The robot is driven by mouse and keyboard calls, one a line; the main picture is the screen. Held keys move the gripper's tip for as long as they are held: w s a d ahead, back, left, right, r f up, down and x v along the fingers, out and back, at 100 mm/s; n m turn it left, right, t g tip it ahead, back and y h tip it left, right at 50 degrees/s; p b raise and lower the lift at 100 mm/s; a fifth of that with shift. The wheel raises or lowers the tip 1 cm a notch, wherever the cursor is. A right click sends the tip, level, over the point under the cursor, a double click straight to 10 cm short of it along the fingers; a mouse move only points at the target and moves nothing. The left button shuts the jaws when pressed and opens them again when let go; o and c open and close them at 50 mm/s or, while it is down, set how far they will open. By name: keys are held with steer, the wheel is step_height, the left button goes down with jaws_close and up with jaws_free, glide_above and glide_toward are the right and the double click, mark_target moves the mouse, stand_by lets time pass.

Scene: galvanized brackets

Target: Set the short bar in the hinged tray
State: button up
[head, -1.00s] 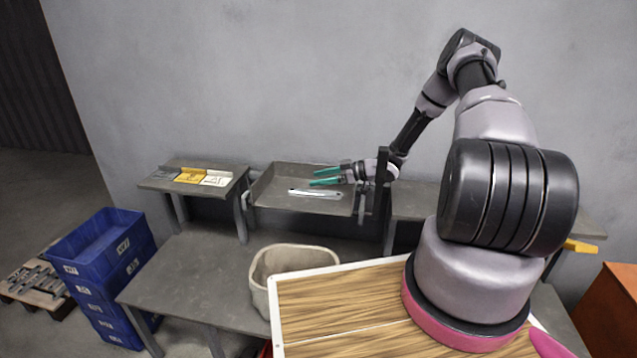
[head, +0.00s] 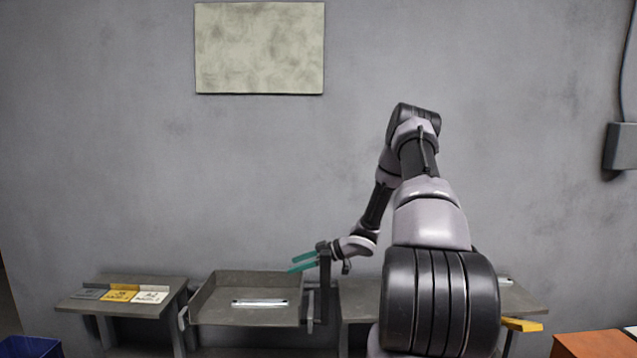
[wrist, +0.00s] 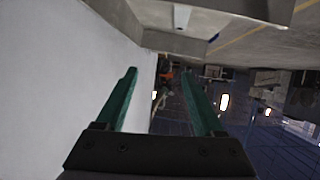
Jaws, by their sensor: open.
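The short bar (head: 259,302), a bright metal strip, lies flat on the floor of the hinged tray (head: 212,316) in the head view. The tray is a shallow grey box with raised walls. My gripper (head: 291,264) has green fingers and hangs above the tray's right rear part, up and right of the bar, not touching it. In the wrist view the fingers (wrist: 160,74) stand wide apart with nothing between them. A grey edge, seemingly the tray, crosses the top of that view.
A side table on the left holds yellow, white and grey labelled plates (head: 120,295). A dark upright post (head: 325,283) stands at the tray's right side. A blue crate (head: 28,347) is at lower left. A grey wall stands close behind.

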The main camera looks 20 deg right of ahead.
steer(key=w+d+r+m+t+h, duration=0.15)
steer(key=r+h, duration=0.25)
steer(key=r, duration=0.4)
steer(key=d+r+m+t+h, duration=0.1)
steer(key=d+r+m+h, duration=0.15)
steer(key=r, duration=0.55)
steer(key=d+r+m+t+h, duration=0.15)
steer(key=r+h, duration=0.25)
steer(key=r, duration=0.4)
steer(key=s+r+m+g+h, duration=0.1)
steer(key=s+r+m+h, duration=0.2)
steer(key=s+r+m, duration=0.5)
steer(key=s+a+r+m+g+y, duration=0.1)
steer(key=s+a, duration=0.3)
steer(key=s, duration=0.5)
steer(key=s+a+r+m+g+y, duration=0.1)
steer(key=s+a+r+y, duration=0.1)
steer(key=s, duration=0.8)
steer(key=s+a+r+m+y, duration=0.1)
steer(key=s+a+r, duration=0.2)
steer(key=s, duration=0.6)
steer(key=a, duration=0.2)
steer(key=shift+s+a+g, duration=0.3)
steer(key=shift+a+g, duration=0.05)
steer(key=shift+g, duration=0.05)
steer(key=shift+d, duration=0.1)
